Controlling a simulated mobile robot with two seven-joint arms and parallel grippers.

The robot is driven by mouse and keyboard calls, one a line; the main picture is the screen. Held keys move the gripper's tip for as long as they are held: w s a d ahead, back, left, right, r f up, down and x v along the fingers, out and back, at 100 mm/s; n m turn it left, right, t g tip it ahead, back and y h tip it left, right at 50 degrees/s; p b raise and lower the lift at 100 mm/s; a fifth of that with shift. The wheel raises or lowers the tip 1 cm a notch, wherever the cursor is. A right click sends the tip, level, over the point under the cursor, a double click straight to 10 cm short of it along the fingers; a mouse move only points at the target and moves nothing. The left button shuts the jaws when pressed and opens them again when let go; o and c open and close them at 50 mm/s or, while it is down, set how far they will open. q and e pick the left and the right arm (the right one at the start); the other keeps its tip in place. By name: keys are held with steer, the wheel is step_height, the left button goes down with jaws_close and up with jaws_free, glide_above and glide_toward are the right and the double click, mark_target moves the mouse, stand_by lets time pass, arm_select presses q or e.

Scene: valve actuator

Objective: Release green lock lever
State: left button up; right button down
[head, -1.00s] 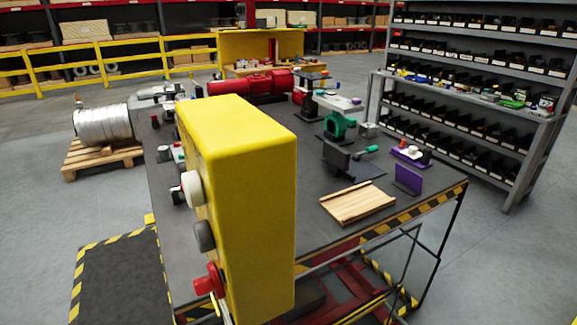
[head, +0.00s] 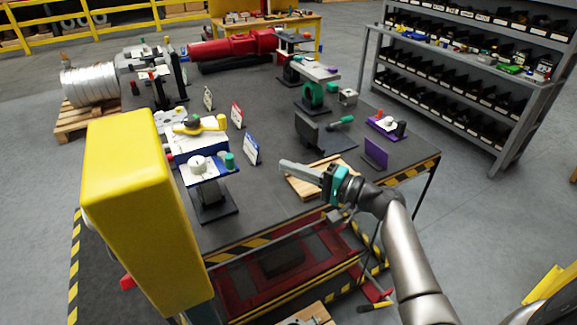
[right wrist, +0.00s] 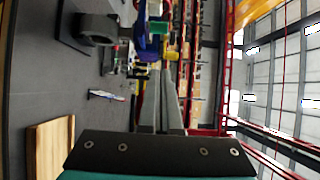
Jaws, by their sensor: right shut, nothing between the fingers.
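A green-handled lever (head: 341,122) sticks out to the right of an upright black plate (head: 307,132) on the dark workbench. A green upright knob (head: 230,160) stands on a blue and white device (head: 198,168) nearer to me. I cannot tell which green part is the lock lever. My right gripper (head: 284,165) is shut and empty, pointing left above the wooden tray, between the blue device and the black plate. It touches neither green part. In the right wrist view its fingers (right wrist: 162,75) lie together. My left gripper is not in view.
A large yellow control box (head: 130,200) blocks the near left. The wooden tray (head: 300,187) lies under my right gripper. Small sign cards (head: 252,149) stand near the blue device. A purple plate (head: 375,154) stands at the right. The bench has a striped edge (head: 235,245).

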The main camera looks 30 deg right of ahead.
mark_target(226, 156)
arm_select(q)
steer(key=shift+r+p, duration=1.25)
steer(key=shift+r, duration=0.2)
arm_select(e)
steer(key=w+a, duration=0.6)
steer(key=a, duration=0.1)
steer(key=shift+w+a, duration=0.25)
steer(key=shift+a, duration=0.1)
